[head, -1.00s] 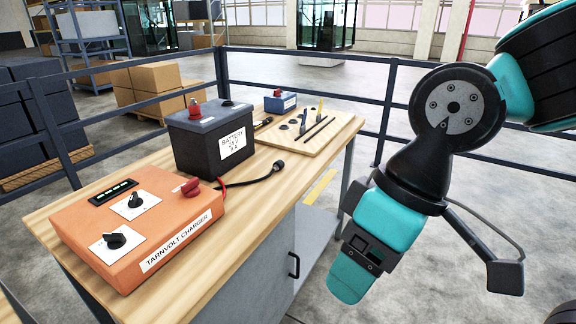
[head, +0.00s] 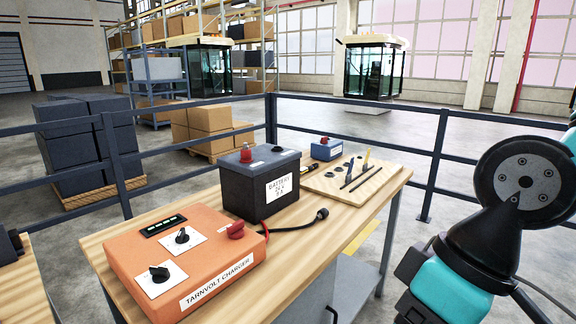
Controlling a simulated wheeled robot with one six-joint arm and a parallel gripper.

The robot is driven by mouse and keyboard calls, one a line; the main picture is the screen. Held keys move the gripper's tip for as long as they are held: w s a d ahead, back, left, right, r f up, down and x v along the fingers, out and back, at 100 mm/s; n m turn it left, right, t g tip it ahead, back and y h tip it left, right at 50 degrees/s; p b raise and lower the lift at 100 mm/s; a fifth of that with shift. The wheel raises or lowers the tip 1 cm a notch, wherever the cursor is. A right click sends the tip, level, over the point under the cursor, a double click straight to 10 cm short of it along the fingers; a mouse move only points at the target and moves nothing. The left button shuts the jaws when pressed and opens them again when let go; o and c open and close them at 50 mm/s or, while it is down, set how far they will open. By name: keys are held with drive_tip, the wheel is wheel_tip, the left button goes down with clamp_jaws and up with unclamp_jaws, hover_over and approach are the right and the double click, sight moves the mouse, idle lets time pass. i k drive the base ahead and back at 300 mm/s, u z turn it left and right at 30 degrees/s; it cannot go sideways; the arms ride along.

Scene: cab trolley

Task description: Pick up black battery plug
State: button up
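A black plug (head: 321,214) lies on the wooden worktop at the end of a black cable. The cable runs back left to the orange charger (head: 190,262), labelled TARNVOLT CHARGER, beside a red plug (head: 236,229) with a short red lead. The dark battery (head: 240,188), labelled BATTERY, stands behind the charger. It has a red cap and a small black terminal on top. My teal and black arm is at the right edge, apart from the bench. My gripper's fingers are not visible.
A wooden board (head: 345,185) holds tools and dark round spots, with a small blue box (head: 325,149) behind it. A blue-grey railing (head: 430,165) runs behind the workbench (head: 300,280). Bare worktop lies right of the charger and around the plug.

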sight(323, 214)
drive_tip(key=z, duration=0.4)
drive_tip(key=i, duration=1.45)
drive_tip(key=u, duration=0.7)
